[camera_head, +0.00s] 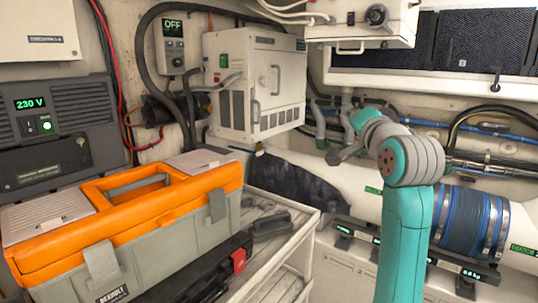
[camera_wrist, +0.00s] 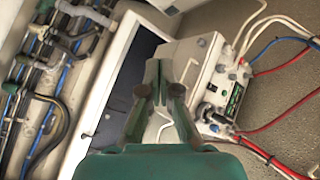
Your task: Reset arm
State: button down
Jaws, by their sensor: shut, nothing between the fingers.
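My teal and grey arm (camera_head: 404,230) rises at the right of the head view and bends over at its grey joint. My gripper (camera_head: 340,153) is at the end of the arm, in front of the white pipe and to the right of the white cabinet. In the wrist view my gripper (camera_wrist: 164,82) shows two dark fingers close together, shut and empty. The fingertips point toward a white box with wires (camera_wrist: 205,80), and no contact can be seen.
An orange and grey toolbox (camera_head: 130,220) stands on a white shelf unit (camera_head: 285,235) at the left. Behind are a white cabinet (camera_head: 255,85), a 230 V unit (camera_head: 55,125), and a control reading OFF (camera_head: 173,45). A white pipe (camera_head: 365,200) and hoses run behind my arm.

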jog(key=s+f+n+g+h, duration=0.1)
jog(key=s+f, duration=0.1)
jog(key=f, duration=1.1)
jog(key=s+f, duration=0.3)
jog(key=f, duration=1.1)
jog(key=s+f+n+g, duration=0.1)
jog(key=s+f, duration=0.6)
jog(key=f, duration=0.2)
jog(key=s+f+n, duration=0.1)
jog(key=s+f, duration=0.6)
jog(key=f, duration=0.2)
jog(key=s+f+n, duration=0.1)
jog(key=s+f, duration=0.2)
jog(key=s, duration=0.4)
jog(key=s+f+n+g+h, duration=0.1)
jog(key=s+f, duration=0.3)
jog(key=s, duration=0.3)
jog(key=s+f+n, duration=0.1)
jog(key=s+f, duration=0.2)
jog(key=s, duration=0.4)
jog(key=s+r+n+g, duration=0.1)
jog(key=s+r+n, duration=0.2)
jog(key=s, duration=1.7)
jog(key=shift+s+g, duration=0.2)
jog(key=shift+g, duration=0.1)
